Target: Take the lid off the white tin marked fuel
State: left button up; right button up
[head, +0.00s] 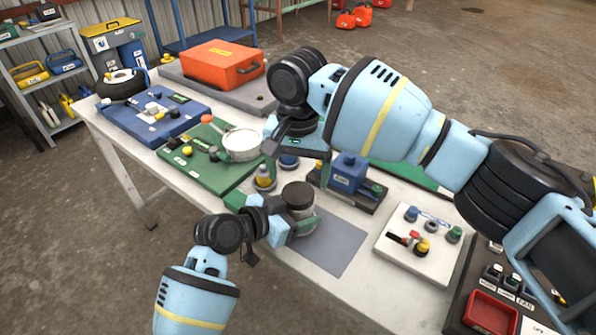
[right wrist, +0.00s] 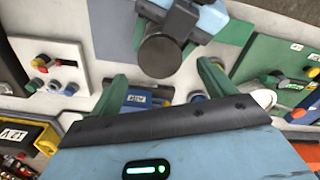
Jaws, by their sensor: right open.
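A pale tin (head: 301,214) with a dark round lid (head: 298,194) stands near the front of the table. No fuel marking is readable on it. My left gripper (head: 292,219) is at the tin and appears shut around its body, though its far finger is hidden. In the right wrist view the dark lid (right wrist: 161,53) faces the camera, with part of my left gripper beside it. My right gripper (head: 297,158) is above the table, behind and above the tin. Its green fingers are apart with nothing gripped between them, as the right wrist view (right wrist: 163,78) also shows.
A grey mat (head: 333,241) lies beside the tin. A blue labelled box (head: 348,172) and a small yellow-topped bottle (head: 263,178) stand close by. A green board (head: 196,172) with a white pan (head: 242,143) is left. A white board (head: 410,262) with small parts is right.

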pick_arm(q)
jog(key=o, duration=0.3)
jog(key=shift+v, duration=3.95)
